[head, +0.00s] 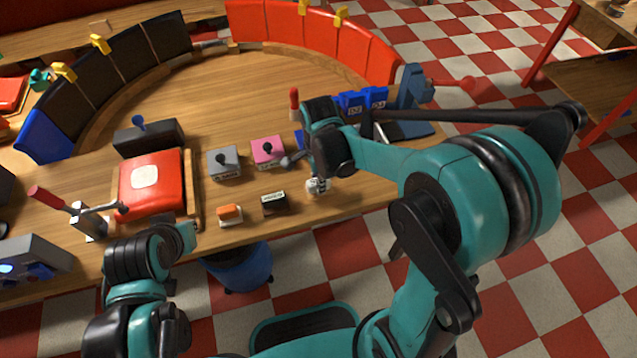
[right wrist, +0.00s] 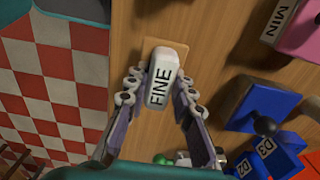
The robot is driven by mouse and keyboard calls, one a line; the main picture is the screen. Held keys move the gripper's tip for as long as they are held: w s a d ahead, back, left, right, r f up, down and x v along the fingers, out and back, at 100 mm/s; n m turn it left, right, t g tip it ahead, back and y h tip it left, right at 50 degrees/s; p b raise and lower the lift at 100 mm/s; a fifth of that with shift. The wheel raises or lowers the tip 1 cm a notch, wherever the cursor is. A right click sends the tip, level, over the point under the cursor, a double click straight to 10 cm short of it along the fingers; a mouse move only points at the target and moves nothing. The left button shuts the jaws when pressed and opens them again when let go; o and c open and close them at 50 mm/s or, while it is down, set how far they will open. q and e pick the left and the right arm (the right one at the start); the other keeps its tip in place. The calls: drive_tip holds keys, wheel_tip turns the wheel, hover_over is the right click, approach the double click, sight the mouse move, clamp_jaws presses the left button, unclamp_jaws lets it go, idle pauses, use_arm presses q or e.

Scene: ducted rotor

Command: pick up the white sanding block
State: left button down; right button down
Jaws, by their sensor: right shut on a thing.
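The white sanding block (right wrist: 160,82), marked FINE, is between the two fingers of my right gripper (right wrist: 158,90) in the right wrist view. The fingers press on its two long sides. In the head view the block (head: 317,186) shows as a small white piece under my right gripper (head: 318,177), near the table's front edge. A pale wooden pad (right wrist: 176,46) shows behind the block; I cannot tell whether the block touches it. My left gripper (head: 186,236) is at the front edge by the red panel, its fingers unclear.
A dark block (head: 273,203) and an orange-topped block (head: 229,214) stand left of the right gripper. Behind them are a grey box (head: 224,163) and a pink box (head: 267,151) with knobs. Blue pieces (head: 362,102) stand behind the right gripper. A red panel (head: 152,183) lies left.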

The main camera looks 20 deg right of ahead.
wheel_tip(320, 180, up, 2)
drive_tip(key=shift+r+p, duration=0.2)
drive_tip(key=shift+p, duration=0.2)
drive_tip(key=s+d+r+p, duration=0.1)
drive_tip(key=s+r+p, duration=0.1)
drive_tip(key=s, duration=0.3)
drive_tip(key=s+d+r+p, duration=0.1)
drive_tip(key=s+r+p, duration=0.1)
drive_tip(key=s+r, duration=0.2)
drive_tip(key=shift+s+r, duration=0.25)
drive_tip(key=shift+s, duration=1)
drive_tip(key=c, duration=2.2)
unclamp_jaws()
clamp_jaws()
drive_tip(key=shift+w+a, duration=0.1)
